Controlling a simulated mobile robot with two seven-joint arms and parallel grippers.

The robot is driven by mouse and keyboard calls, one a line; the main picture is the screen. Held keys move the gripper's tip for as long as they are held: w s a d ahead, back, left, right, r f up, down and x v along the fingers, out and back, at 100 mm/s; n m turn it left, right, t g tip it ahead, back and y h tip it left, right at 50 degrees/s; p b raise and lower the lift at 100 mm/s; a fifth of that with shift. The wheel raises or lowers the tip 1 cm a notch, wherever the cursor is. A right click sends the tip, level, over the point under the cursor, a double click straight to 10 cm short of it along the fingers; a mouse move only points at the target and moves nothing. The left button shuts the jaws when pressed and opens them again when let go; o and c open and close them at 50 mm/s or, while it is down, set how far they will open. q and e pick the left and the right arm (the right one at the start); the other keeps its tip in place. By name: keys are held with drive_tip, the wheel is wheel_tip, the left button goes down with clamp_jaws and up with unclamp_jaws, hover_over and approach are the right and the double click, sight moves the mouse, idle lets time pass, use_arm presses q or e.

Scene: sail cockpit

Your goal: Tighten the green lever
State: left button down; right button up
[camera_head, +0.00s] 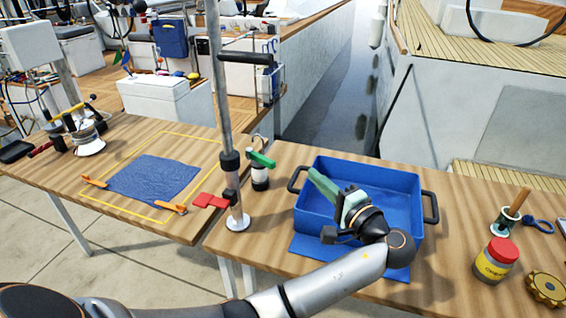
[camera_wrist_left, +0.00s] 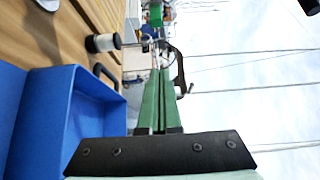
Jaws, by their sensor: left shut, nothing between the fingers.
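The green lever (camera_head: 262,159) sits above a black-and-white cylindrical base (camera_head: 260,179) on the wooden table, just right of the metal pole. A green part (camera_wrist_left: 155,15) shows at the top of the left wrist view; I cannot tell for certain whether it is the lever. My left gripper (camera_head: 313,174) has green fingers, shut with nothing between them. It is over the blue tray, right of the lever and apart from it, pointing up-left. The fingers also show, closed together, in the left wrist view (camera_wrist_left: 160,74). My right gripper is not in view.
The pole (camera_head: 222,90) carries a red lever (camera_head: 211,201) near its foot. The blue tray (camera_head: 402,186) has black handles. A red-lidded jar (camera_head: 496,260) stands to its right. On the left table lie a blue cloth (camera_head: 153,179) and orange clips (camera_head: 171,207).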

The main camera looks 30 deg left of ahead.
sight(260, 159)
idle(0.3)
use_arm(q)
drive_tip(key=a+p, duration=0.3)
drive_tip(key=a, duration=0.6)
drive_tip(key=shift+w+a, duration=0.2)
drive_tip(key=shift+f, duration=0.1)
idle(0.3)
